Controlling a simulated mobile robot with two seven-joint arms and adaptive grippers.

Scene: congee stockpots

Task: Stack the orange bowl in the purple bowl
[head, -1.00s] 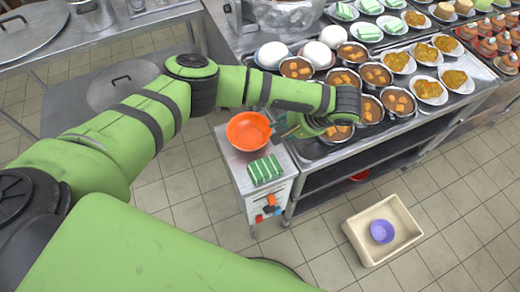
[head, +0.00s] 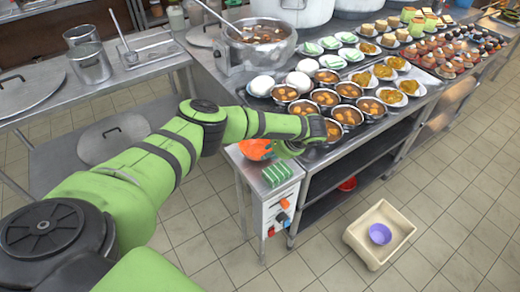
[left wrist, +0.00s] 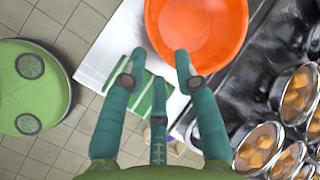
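The orange bowl (head: 254,149) sits on the small metal side table, partly covered by my left arm in the head view. In the left wrist view the orange bowl (left wrist: 215,30) is just ahead of the fingers, and its near rim is close to the right fingertip. My left gripper (left wrist: 157,62) is open, with its fingers apart and nothing between them; I cannot tell whether it touches the bowl. In the head view the left gripper (head: 284,150) is at the bowl's right side. The purple bowl (head: 380,234) is inside a beige bin on the floor. My right gripper is not seen.
A green striped cloth (head: 277,173) lies in front of the orange bowl. The beige bin (head: 361,251) stands on the tiled floor, with free floor around it. The counter to the right holds several filled curry bowls (head: 347,116), plates and a large stockpot (head: 258,54).

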